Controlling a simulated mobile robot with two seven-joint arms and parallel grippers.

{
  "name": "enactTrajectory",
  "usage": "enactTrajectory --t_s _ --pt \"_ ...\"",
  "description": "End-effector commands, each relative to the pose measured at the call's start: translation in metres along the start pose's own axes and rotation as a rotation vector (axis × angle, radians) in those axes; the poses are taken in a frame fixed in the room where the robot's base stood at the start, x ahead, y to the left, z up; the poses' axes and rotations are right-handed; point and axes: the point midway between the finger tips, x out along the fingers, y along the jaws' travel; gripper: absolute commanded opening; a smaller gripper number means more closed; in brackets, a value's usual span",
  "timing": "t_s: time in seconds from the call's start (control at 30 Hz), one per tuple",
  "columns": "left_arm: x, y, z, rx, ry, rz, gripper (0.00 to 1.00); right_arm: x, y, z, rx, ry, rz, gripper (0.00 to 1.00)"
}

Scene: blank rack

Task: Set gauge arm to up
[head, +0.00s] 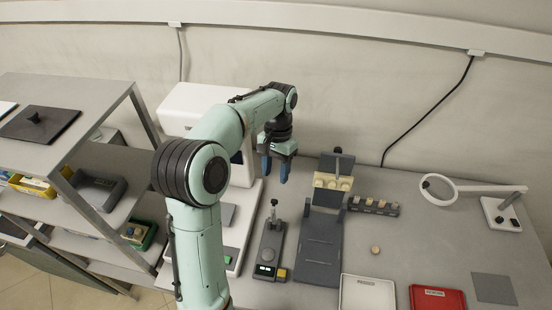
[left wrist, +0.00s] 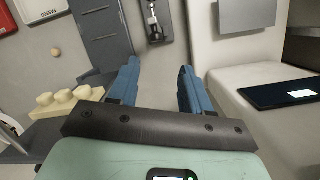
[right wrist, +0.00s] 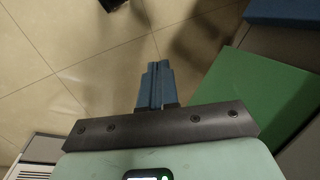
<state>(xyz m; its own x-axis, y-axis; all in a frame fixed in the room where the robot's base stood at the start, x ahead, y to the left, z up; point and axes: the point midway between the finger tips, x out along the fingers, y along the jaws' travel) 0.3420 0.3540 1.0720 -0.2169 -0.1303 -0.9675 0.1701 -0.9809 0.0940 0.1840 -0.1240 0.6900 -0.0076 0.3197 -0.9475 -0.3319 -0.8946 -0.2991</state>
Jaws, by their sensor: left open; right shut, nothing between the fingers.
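The gauge (head: 268,252) is a narrow dark device on the bench, with a small lit display at its front. A thin metal post with a dark knob (head: 274,203) stands at its back; I cannot tell clearly how its arm is set. In the left wrist view the gauge (left wrist: 155,22) shows at the top edge, partly cut off, beyond the fingertips. My left gripper (head: 276,172) is open and empty, above and behind the gauge, not touching it. My right gripper (right wrist: 157,75) is shut and empty, above the floor and away from the gauge.
A dark stand with a cream block (head: 333,182) is right of the gauge. A white machine (head: 190,103) is to its left. A white tray (head: 367,293), a red tray (head: 437,299) and a ring magnifier (head: 438,189) lie further right. A grey shelf rack (head: 100,80) stands at far left.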

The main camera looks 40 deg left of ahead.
Motion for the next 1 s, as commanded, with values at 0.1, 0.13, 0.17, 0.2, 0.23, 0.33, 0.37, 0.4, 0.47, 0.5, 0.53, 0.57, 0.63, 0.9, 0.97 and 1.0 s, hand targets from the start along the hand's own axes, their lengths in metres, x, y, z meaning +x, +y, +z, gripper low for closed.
enactTrajectory --t_s 0.1,0.13,0.17,0.2,0.23,0.33,0.37,0.4,0.47,0.5,0.53,0.57,0.63,0.9,0.97,1.0 --pt "-0.021 0.0 0.0 0.0 0.002 0.0 0.48 0.0 0.0 -0.001 0.0 0.001 0.0 0.0" --pt "-0.025 -0.001 -0.001 0.0 0.003 0.0 0.48 -0.001 0.0 -0.001 0.0 0.001 0.0 0.0" --pt "-0.029 -0.001 0.0 0.0 0.001 0.0 0.48 -0.001 -0.001 -0.001 0.0 0.001 0.0 0.0" --pt "-0.033 -0.001 0.0 0.0 0.001 0.0 0.48 -0.001 -0.001 -0.001 0.0 0.001 0.0 0.0" --pt "-0.035 -0.001 0.0 0.0 0.0 0.0 0.48 -0.001 -0.001 -0.001 0.0 0.001 0.0 0.0" --pt "-0.04 -0.001 0.0 0.0 -0.001 0.0 0.48 -0.001 -0.001 -0.001 0.0 0.001 0.0 0.0" --pt "-0.04 -0.001 0.0 0.0 -0.001 0.0 0.48 -0.001 -0.001 -0.001 0.0 0.001 0.0 0.0" --pt "-0.041 -0.001 0.0 0.0 -0.002 0.0 0.48 -0.001 -0.001 -0.001 0.0 0.001 0.0 0.0" --pt "-0.041 -0.001 0.001 0.0 -0.002 0.0 0.48 -0.001 -0.001 -0.001 0.0 0.001 0.0 0.0" --pt "-0.041 -0.001 0.001 0.0 -0.002 0.0 0.48 -0.001 -0.001 -0.001 0.0 0.001 0.0 0.0" --pt "-0.041 -0.001 0.001 0.0 -0.002 0.001 0.48 -0.001 -0.001 -0.001 0.0 0.001 0.0 0.0" --pt "-0.041 -0.001 0.001 0.0 -0.002 0.0 0.48 -0.001 -0.001 -0.001 0.0 0.001 0.0 0.0" --pt "-0.041 -0.001 0.001 0.0 -0.002 0.0 0.48 -0.001 -0.001 -0.001 0.0 0.001 0.0 0.0" --pt "-0.041 -0.001 0.001 -0.001 -0.002 0.0 0.48 -0.001 -0.001 -0.001 0.0 0.001 0.0 0.0" --pt "-0.041 -0.001 0.001 -0.001 -0.002 0.001 0.48 -0.001 -0.001 -0.001 0.0 0.001 0.0 0.0" --pt "-0.041 -0.001 0.001 -0.001 -0.002 0.001 0.48 -0.001 -0.001 -0.001 0.0 0.001 0.0 0.0"
